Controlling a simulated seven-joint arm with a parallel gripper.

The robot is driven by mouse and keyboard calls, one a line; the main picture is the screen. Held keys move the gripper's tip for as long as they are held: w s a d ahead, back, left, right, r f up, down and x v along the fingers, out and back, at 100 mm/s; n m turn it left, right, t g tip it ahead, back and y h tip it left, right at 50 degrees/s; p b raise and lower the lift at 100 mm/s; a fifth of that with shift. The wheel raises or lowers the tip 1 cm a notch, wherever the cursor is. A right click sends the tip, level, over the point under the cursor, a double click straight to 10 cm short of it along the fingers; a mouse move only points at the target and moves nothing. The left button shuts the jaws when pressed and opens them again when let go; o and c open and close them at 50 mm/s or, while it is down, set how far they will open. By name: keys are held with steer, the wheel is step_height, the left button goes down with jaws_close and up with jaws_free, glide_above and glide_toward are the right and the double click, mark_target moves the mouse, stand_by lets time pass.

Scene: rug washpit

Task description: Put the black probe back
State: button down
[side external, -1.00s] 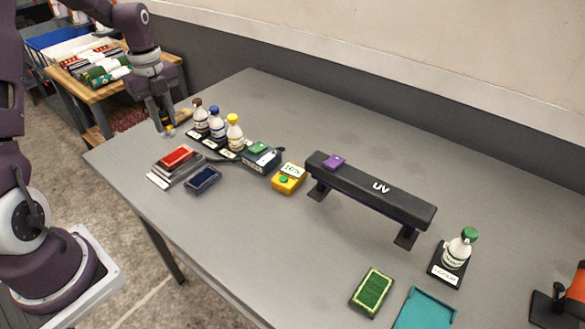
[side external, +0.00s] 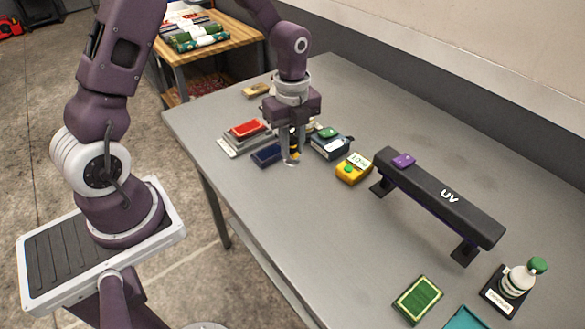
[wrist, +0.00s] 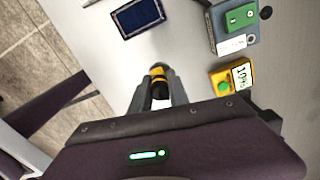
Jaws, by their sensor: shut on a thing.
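My gripper (side external: 291,158) is shut on the black probe (side external: 295,146), a small dark piece with a yellow band. In the wrist view the probe (wrist: 158,73) sticks out between the fingertips, above the grey table. In the side view my gripper is just right of a dark blue pad (side external: 266,154) and left of a blue-grey box with a green top (side external: 328,148). A yellow meter (side external: 353,169) with a white display and green button stands further right; it also shows in the wrist view (wrist: 231,78). Which holder belongs to the probe is not clear.
A red pad on a grey block (side external: 247,130) lies behind the blue pad. A black UV lamp bar (side external: 440,195) with a purple block (side external: 403,160) stands to the right. A green pad (side external: 417,299) and a green-capped bottle (side external: 520,279) are at front right.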

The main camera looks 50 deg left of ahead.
mark_target(292, 161)
step_height(292, 161, down, 6)
steer(key=shift+r, duration=0.15)
steer(key=c, duration=1.3)
jaws_free()
steer(key=shift+o, duration=0.2)
step_height(292, 161, up, 12)
steer(key=shift+r, duration=0.2)
steer(key=s+d+r+n+t, duration=0.3)
steer(key=s+r+n, duration=0.8)
steer(key=r, duration=0.2)
steer(key=s+d+r+n+t, duration=0.1)
steer(key=s+d+n+t, duration=0.1)
steer(key=s+n, duration=0.6)
steer(key=shift+s+d+r+n+t, duration=0.2)
steer(key=shift+s+n+t, duration=0.15)
steer(key=shift+s, duration=0.7)
